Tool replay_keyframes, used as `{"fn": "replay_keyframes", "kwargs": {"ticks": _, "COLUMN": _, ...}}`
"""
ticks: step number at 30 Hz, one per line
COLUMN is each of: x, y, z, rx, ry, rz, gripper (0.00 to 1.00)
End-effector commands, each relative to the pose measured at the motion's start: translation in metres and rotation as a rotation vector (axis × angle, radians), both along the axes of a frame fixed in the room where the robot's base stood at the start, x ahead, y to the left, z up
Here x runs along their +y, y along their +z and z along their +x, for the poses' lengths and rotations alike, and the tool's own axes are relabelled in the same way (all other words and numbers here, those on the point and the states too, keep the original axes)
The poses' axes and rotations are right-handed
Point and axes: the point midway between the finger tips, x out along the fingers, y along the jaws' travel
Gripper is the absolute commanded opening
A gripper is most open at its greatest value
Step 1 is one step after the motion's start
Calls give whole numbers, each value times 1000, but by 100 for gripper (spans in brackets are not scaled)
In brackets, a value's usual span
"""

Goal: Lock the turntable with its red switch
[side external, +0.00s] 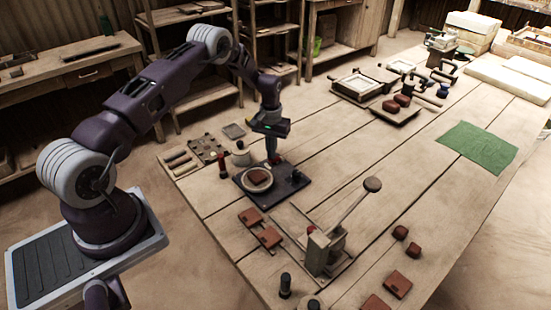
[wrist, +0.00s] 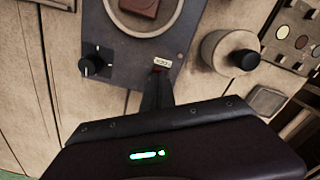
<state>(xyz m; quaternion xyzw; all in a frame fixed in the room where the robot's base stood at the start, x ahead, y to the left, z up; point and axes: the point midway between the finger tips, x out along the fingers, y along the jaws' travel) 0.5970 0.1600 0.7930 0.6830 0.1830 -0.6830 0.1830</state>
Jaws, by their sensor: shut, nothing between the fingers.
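The turntable (side external: 246,187) is a pale round disc on a dark base plate, with a reddish-brown clay piece (side external: 258,177) on it. In the wrist view the disc's rim (wrist: 178,22) shows at the top edge. The red switch (wrist: 157,70) is a small red spot below a white label (wrist: 162,62) on the plate's near edge, mostly hidden by my fingers. My gripper (side external: 272,161) points down at the plate's far edge. In the wrist view my gripper (wrist: 157,76) is shut, its tips at the switch; I cannot tell whether they touch it.
A black knob (wrist: 92,66) sits on the same plate. A pale jar with a black knob (wrist: 232,54) stands beside it. A lever press (side external: 325,248) and clay tiles (side external: 268,237) stand nearer the camera.

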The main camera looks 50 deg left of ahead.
Motion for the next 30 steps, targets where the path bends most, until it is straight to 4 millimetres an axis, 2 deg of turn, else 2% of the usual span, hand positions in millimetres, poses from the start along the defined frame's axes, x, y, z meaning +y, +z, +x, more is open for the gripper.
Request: {"fn": "replay_keyframes", "kwargs": {"ticks": 30, "x": 0, "y": -13, "z": 0, "rx": -1, "ry": 0, "rz": 0, "gripper": 0}}
